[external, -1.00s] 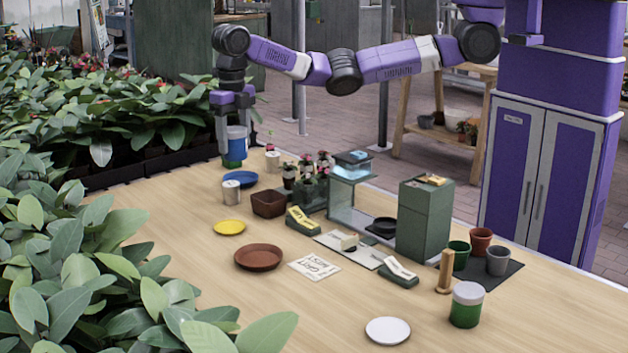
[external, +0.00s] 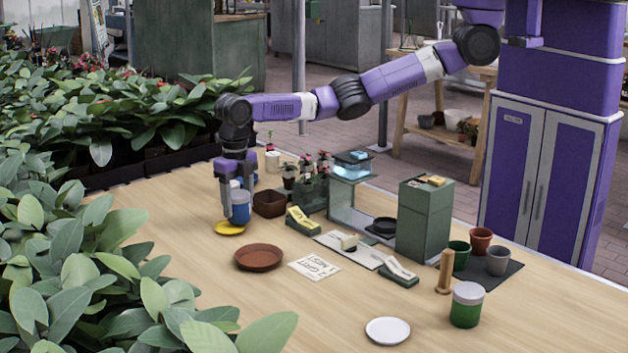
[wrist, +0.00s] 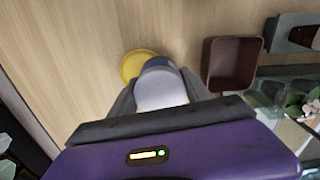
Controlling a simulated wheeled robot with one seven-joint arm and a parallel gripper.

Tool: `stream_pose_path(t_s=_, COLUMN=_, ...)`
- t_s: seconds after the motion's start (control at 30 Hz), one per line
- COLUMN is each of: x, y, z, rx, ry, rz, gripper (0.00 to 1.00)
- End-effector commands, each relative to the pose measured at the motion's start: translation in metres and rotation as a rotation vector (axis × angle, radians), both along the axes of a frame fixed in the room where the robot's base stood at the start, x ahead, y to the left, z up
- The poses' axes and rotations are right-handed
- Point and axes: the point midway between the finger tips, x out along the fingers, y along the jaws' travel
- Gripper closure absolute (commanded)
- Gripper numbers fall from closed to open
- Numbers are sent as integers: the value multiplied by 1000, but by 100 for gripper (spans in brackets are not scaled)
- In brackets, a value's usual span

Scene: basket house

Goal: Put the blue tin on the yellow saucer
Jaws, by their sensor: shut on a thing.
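The blue tin (external: 240,207) has a pale lid and is upright between the fingers of my gripper (external: 236,200), which is shut on it. In the wrist view the tin's pale lid (wrist: 160,88) fills the space between the fingers. The yellow saucer (external: 229,228) lies on the table under the tin's left side. In the wrist view the saucer (wrist: 136,62) shows partly behind the tin. The tin is at or just above the saucer's right part; I cannot tell whether they touch.
A brown square pot (external: 269,204) stands close to the right of the tin. A terracotta saucer (external: 259,258) lies in front. A white saucer (external: 388,330) and a green tin (external: 467,306) are at the front right. Plants line the left edge.

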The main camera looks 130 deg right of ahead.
Motion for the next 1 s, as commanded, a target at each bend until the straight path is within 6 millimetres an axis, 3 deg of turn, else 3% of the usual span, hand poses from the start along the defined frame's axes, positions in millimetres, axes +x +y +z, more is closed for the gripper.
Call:
stream_pose_path(t_s=0.47, x=0, y=0, z=-10, rx=0, ry=-1, rz=0, gripper=90)
stream_pose_path(t_s=0.5, x=0, y=0, z=-9, rx=-1, ry=-1, rz=0, gripper=37)
stream_pose_path(t_s=0.57, x=0, y=0, z=-9, rx=-1, ry=-1, rz=0, gripper=26)
stream_pose_path(t_s=0.6, x=0, y=0, z=-9, rx=-1, ry=-1, rz=1, gripper=22)
stream_pose_path(t_s=1.0, x=1, y=0, z=-3, rx=-1, ry=-2, rz=1, gripper=22)
